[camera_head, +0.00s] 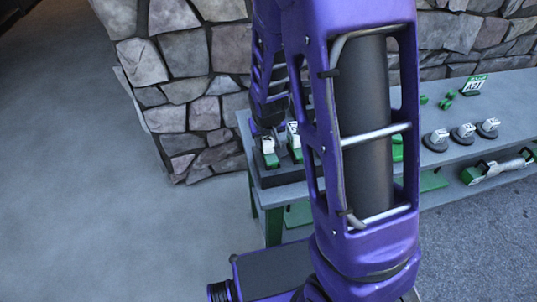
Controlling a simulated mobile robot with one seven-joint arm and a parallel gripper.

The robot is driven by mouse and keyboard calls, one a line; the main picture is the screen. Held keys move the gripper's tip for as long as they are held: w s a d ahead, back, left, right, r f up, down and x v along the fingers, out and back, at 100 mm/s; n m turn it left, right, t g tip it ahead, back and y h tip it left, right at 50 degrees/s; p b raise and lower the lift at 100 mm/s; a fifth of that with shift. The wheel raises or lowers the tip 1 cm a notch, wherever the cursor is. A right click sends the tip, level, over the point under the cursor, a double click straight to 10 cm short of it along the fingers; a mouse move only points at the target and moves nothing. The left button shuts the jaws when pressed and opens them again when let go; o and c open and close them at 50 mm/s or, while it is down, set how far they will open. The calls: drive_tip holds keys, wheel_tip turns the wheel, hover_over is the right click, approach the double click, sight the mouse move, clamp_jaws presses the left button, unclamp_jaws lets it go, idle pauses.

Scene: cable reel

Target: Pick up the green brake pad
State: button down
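My purple arm fills the middle of the view and hides much of the bench behind it. My gripper (266,131) points down at the left end of the grey bench, just above or at a green and white piece (270,157) in a dark tray (284,177). I cannot tell whether it touches the piece, and its fingers are too small and dark to read. A second green and white piece (294,140) stands to the right in the tray. I cannot tell which green part is the brake pad.
The grey bench (460,152) runs right along a stone wall (190,60). A green and silver part (497,168) lies lower. The floor at left is clear.

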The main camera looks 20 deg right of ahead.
idle(0.4)
wheel_tip(320, 180, up, 11)
drive_tip(key=shift+p, duration=1.05)
drive_tip(key=shift+r+p, duration=0.75)
drive_tip(key=shift+r, duration=0.3)
wheel_tip(320, 180, up, 8)
